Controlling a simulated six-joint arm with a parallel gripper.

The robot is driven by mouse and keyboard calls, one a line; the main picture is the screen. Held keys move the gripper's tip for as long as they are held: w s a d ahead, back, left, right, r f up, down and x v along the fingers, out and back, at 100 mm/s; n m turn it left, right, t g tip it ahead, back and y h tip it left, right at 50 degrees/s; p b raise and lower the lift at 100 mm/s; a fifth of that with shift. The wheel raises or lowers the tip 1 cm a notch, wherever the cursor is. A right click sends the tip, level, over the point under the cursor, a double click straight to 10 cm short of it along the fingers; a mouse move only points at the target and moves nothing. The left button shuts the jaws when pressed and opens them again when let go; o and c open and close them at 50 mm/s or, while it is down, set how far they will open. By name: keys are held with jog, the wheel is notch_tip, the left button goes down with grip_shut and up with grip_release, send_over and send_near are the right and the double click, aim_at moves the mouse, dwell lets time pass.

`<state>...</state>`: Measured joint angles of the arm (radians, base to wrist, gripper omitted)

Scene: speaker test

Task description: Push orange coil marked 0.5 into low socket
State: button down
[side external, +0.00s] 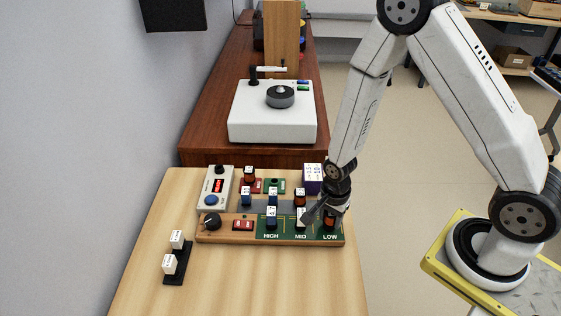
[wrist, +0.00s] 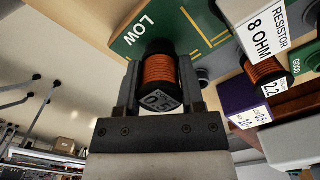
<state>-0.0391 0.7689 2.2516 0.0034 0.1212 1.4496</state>
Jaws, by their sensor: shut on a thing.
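The orange coil with a 0.5 label (wrist: 158,72) is between the two fingers of my gripper (wrist: 160,84), which is shut on it. In the wrist view its far end is against or very close to the green board (wrist: 200,18) beside the word LOW. The low socket is hidden behind the coil, and I cannot tell how deep the coil sits. In the side view my gripper (side external: 333,208) points down at the board's right end, and the coil (side external: 330,222) shows just above the LOW label.
A white 8 ohm resistor block (side external: 301,217) stands at MID and a blue part (side external: 271,217) at HIGH. Another orange coil (wrist: 267,72), marked 2.2, is nearby. A purple box (side external: 313,178) stands behind.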

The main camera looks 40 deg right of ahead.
jog(key=shift+f, duration=0.1)
jog(key=shift+c, duration=0.6)
grip_release()
jog(key=shift+r, duration=0.2)
jog(key=shift+r, duration=3.6)
jog(key=shift+r, duration=0.1)
jog(key=shift+s+d+r+n, duration=0.1)
jog(key=shift+r+n, duration=0.75)
jog(key=shift+n, duration=0.35)
notch_tip(320, 180, up, 9)
jog(key=s+d+n+t, duration=0.1)
jog(key=s+n+t, duration=0.1)
jog(key=n, duration=1.1)
jog(key=shift+s+f+n+t, duration=0.15)
jog(key=shift+s+n+t, duration=0.15)
jog(key=shift+s+n, duration=0.1)
